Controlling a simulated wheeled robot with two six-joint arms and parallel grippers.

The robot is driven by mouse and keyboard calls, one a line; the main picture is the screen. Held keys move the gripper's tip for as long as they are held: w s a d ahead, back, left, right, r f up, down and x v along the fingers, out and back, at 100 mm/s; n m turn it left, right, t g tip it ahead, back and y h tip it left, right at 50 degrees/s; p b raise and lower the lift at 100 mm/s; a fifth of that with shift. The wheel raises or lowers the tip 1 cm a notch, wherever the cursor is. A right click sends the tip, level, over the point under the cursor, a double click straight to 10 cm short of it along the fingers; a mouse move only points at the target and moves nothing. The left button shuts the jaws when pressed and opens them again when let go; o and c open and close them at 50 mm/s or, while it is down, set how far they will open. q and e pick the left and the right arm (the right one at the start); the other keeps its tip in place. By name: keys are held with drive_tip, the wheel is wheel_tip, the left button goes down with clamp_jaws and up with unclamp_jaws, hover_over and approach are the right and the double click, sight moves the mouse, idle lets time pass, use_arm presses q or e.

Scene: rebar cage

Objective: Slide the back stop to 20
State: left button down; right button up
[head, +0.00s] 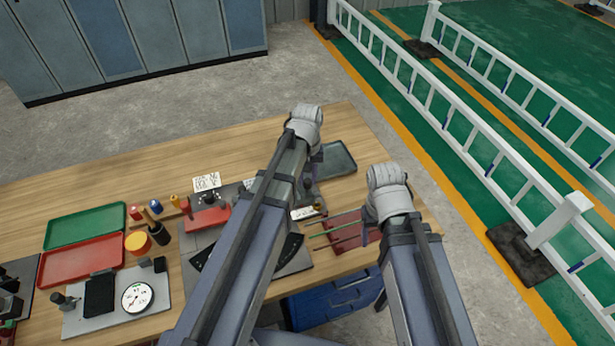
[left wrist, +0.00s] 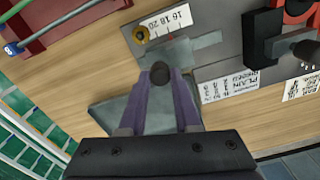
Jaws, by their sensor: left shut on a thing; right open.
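The back stop is a grey metal block (left wrist: 192,48) with a dark round knob (left wrist: 160,72), lying beside the white scale (left wrist: 166,21) in the left wrist view. The scale reads 16, 18, 20; I cannot tell which mark the stop lines up with. My left gripper (left wrist: 160,82) is shut on the knob between its purple fingers. In the head view my left gripper (head: 314,168) reaches down at the bench's far right part, the scale (head: 304,213) just nearer; the arm partly hides the fixture. My right gripper (head: 368,234) is open over the red rack.
A brass screw (left wrist: 140,34) stands at the scale's end. The red rack (head: 347,238) with thin rods lies under my right gripper. A dark grey tray (head: 337,160) lies beyond my left gripper. Green (head: 84,226) and red (head: 80,262) trays and a dial gauge (head: 137,297) are at left.

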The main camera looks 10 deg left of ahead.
use_arm(q)
drive_tip(key=shift+w+d, duration=0.65)
drive_tip(key=shift+d, duration=0.25)
drive_tip(key=c, duration=0.6)
unclamp_jaws()
drive_tip(key=shift+s, duration=0.1)
wheel_tip(320, 180, up, 8)
drive_tip(key=p, duration=0.8)
drive_tip(key=shift+f, duration=0.15)
